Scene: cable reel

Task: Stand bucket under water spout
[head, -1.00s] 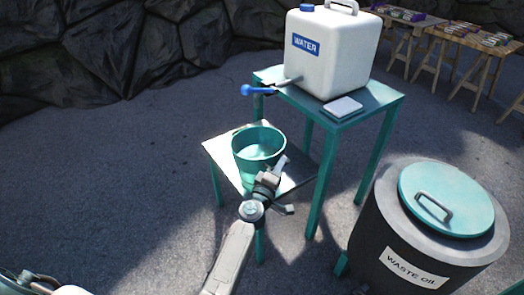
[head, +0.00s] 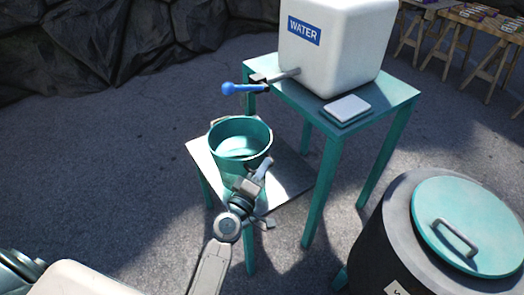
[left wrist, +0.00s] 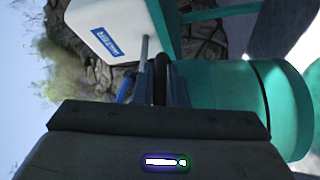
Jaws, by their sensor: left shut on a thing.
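The teal bucket (head: 262,137) is upright over the low grey-topped stand (head: 292,178); whether its base touches the stand is hidden. My left gripper (head: 256,178) is shut on the bucket at its near side. In the left wrist view a dark rod lies between the fingers (left wrist: 162,85), and the bucket (left wrist: 288,100) fills the right side. The water spout (head: 285,75), with a blue-ended tap (head: 235,88), sticks out left from the white water container (head: 345,50), above the bucket in the picture. My right gripper is not in view.
The water container stands on a taller teal table (head: 392,97) with a small white-topped block (head: 347,108). A dark drum with a teal lid (head: 470,215) stands at lower right. Trestle tables (head: 480,30) are at the back right. The ground left of the stand is clear.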

